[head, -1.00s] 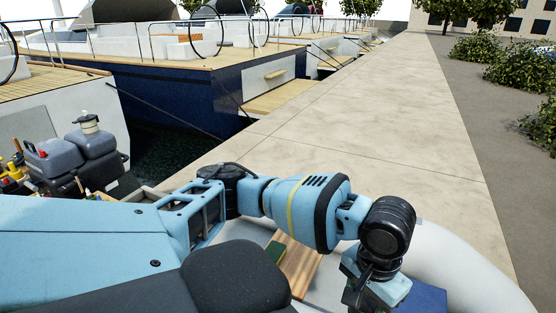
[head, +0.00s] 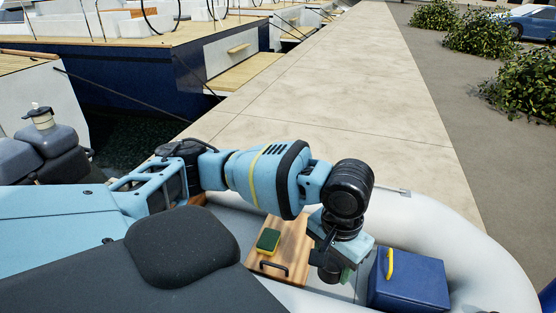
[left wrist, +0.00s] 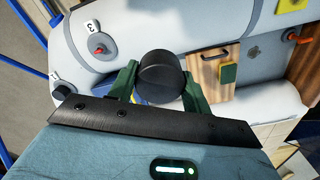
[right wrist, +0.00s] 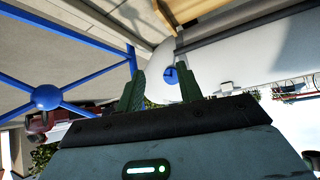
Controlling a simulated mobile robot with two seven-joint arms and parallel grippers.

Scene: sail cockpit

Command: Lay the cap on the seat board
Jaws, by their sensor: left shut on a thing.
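My left gripper (head: 335,272) points down over the boat, to the right of the wooden board that looks like the seat board (head: 292,245). In the left wrist view my left gripper (left wrist: 160,90) is shut on a round black cap (left wrist: 161,72). The cap is apart from the board (left wrist: 215,78), which lies to its right there. The arm hides most of the cap in the head view. A green and yellow sponge (head: 268,240) lies on the board near its black handle. My right gripper (right wrist: 158,88) is open, with nothing seen between its fingers.
A blue box (head: 420,285) with a yellow handle stands right of the left gripper. The grey inflatable tube (head: 450,235) curves around the right side. The pale quay (head: 330,90) lies beyond.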

